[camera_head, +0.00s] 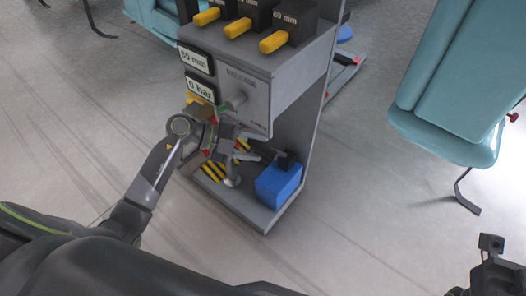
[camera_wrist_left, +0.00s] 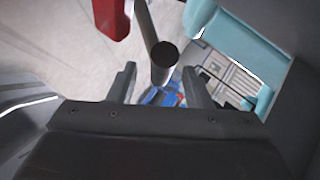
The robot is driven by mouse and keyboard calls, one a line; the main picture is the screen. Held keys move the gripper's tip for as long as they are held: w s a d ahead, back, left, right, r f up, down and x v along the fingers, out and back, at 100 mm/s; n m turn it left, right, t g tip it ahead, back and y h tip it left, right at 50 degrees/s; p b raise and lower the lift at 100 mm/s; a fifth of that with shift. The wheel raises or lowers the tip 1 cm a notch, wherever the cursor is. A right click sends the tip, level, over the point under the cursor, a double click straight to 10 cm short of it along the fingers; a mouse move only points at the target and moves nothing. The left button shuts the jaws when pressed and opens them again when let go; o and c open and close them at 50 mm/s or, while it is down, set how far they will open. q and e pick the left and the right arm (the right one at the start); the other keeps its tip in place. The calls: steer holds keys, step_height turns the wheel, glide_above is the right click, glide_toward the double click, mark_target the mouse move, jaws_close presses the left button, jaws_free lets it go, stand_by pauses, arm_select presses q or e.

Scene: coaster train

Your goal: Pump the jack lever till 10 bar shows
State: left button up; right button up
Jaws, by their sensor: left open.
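A grey stand (camera_head: 310,65) carries a pressure sign (camera_head: 200,89) that appears to read 0 bar, below a second sign (camera_head: 196,61) in mm. My left gripper (camera_head: 236,143) is beside the stand's front, below the signs, with its jaws open. In the left wrist view, a grey round bar (camera_wrist_left: 163,62), apparently the jack lever, points its dark end at the camera. That end appears between the two open fingers (camera_wrist_left: 157,85), with visible gaps on both sides. My right gripper (camera_head: 492,262) is partly visible at the lower right; its jaws are unclear.
A blue block (camera_head: 279,184) sits on the stand's base, near yellow-black stripes (camera_head: 213,171). Black blocks with yellow handles (camera_head: 273,42) stand on top. A red part (camera_wrist_left: 112,17) is near the left wrist camera. A teal seat (camera_head: 455,90) stands right; floor between is clear.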

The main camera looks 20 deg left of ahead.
mark_target(275, 152)
arm_select(q)
steer(key=shift+b+x, duration=0.3)
steer(key=shift+x, duration=1.1)
steer(key=shift+c, duration=0.4)
jaws_close()
